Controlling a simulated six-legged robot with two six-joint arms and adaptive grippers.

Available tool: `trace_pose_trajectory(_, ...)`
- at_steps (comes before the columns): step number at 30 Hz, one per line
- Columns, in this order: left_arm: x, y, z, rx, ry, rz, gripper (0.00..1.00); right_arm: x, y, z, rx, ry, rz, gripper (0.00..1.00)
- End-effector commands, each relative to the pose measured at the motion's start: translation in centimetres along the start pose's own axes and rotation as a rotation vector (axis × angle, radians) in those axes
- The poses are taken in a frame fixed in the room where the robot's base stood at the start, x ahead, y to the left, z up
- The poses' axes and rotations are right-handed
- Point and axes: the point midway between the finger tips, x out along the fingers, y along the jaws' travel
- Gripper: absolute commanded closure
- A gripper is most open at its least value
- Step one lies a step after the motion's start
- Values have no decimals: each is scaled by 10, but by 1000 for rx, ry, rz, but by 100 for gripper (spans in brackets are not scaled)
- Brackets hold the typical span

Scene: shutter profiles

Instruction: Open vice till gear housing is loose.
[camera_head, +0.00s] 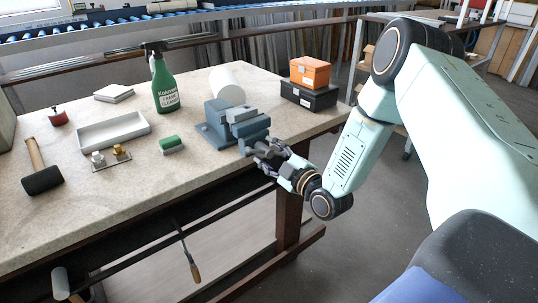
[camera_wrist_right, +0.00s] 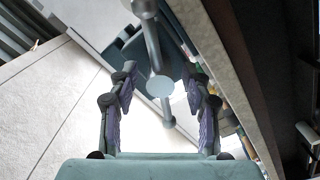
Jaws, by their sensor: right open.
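The blue-grey vice (camera_head: 214,132) stands at the front edge of the bench, its screw end facing my right arm. My right gripper (camera_head: 262,153) is open at that end. In the right wrist view, the round end of the vice screw (camera_wrist_right: 160,87) and the handle bar (camera_wrist_right: 152,42) lie between the spread fingers of the right gripper (camera_wrist_right: 163,78). The bar runs slantwise, with a knob at each end. I see no clear grip on it. I cannot clearly make out the gear housing between the jaws. My left gripper is out of view.
A green brush (camera_head: 171,145) and a green spray bottle (camera_head: 164,88) stand left of the vice. A white roll (camera_head: 228,86) is behind it. An orange box (camera_head: 310,71) sits on a black case (camera_head: 308,96) to the right. A grey tray (camera_head: 113,131) lies further left.

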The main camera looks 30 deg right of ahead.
Motion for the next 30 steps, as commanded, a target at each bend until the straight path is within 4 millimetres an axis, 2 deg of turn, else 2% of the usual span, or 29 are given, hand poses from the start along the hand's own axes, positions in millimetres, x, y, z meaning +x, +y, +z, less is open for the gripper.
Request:
trace_pose_trajectory(5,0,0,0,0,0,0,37,0,0,0,0,0,0,52)
trace_pose_trajectory(22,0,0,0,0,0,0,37,0,0,0,-1,0,0,100)
trace_pose_trajectory(30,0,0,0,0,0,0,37,0,0,0,-1,0,-1,100)
